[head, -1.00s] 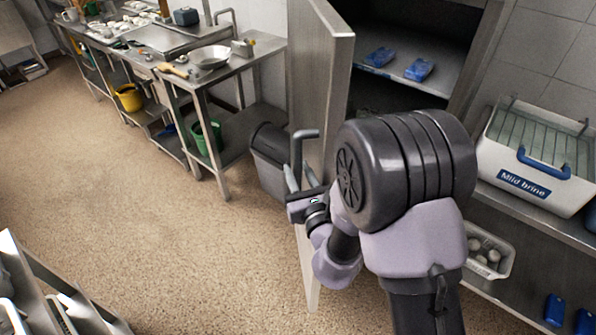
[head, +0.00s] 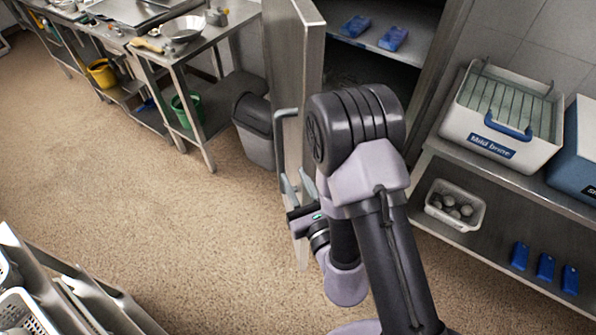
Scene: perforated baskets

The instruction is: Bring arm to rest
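My arm stretches forward from the lower right, its large dark joint in front of an open cabinet. My gripper (head: 297,187) points away from me, beside the open metal door (head: 297,95). My arm hides part of the door and of the cabinet's lower inside.
Blue packs (head: 392,38) lie on the cabinet shelf. A grey bin (head: 255,135) stands behind the door. At right, a shelf unit holds a brine crate (head: 497,128) and a small white basket (head: 435,209). A metal rack (head: 95,295) is lower left. Floor between is free.

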